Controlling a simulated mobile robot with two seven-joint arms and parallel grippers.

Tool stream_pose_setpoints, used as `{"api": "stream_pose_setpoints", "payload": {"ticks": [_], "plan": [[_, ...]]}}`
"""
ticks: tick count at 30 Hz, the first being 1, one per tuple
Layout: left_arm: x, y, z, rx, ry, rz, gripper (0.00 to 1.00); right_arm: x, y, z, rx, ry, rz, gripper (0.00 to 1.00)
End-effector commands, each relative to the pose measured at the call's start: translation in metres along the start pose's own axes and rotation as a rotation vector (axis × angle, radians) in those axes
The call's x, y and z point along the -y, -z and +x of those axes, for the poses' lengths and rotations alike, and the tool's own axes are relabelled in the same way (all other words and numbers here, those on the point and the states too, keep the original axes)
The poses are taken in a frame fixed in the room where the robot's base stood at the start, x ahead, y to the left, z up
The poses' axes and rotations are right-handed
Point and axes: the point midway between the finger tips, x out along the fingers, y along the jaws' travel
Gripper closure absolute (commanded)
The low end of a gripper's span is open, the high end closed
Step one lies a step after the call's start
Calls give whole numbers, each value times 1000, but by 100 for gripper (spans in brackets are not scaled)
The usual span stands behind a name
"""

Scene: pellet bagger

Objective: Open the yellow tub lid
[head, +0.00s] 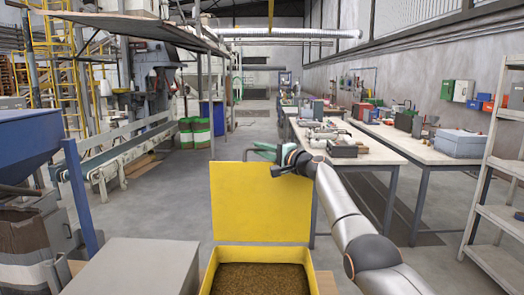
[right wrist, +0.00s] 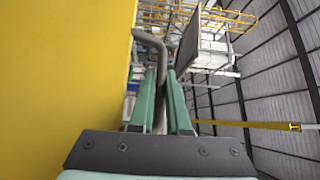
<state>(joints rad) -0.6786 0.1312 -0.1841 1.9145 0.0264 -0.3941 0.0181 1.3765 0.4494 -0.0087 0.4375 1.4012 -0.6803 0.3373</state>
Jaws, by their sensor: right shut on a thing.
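The yellow tub (head: 208,273) is at the bottom centre of the head view, with brown pellets (head: 262,281) inside. Its yellow lid (head: 260,207) stands upright at the tub's far side, so the tub's mouth is uncovered. My right gripper (head: 260,151) is at the lid's top edge. In the right wrist view its green fingers (right wrist: 161,78) are shut on a grey bent bar handle (right wrist: 150,38) beside the yellow lid face (right wrist: 62,75). My left gripper is not in view.
A grey box-like surface (head: 135,268) stands left of the tub. A blue hopper (head: 25,140) is at the far left. Long workbenches (head: 365,150) with tools and a shelf rack (head: 500,215) are on the right. The floor beyond the lid is clear.

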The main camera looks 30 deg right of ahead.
Motion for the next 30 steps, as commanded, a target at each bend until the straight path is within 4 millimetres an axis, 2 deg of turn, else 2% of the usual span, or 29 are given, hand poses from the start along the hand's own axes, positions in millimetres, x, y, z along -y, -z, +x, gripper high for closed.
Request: {"api": "stream_pose_setpoints", "payload": {"ticks": [6, 7, 15, 30], "plan": [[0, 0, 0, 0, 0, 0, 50, -2, 0, 0, -1, -3, -1, 100], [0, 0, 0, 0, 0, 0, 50, -1, 0, 0, -1, -3, -1, 84], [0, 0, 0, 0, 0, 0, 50, -1, 0, 0, -1, -2, 0, 55], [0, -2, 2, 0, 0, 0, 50, -3, 3, -7, -4, -2, -3, 55]]}}
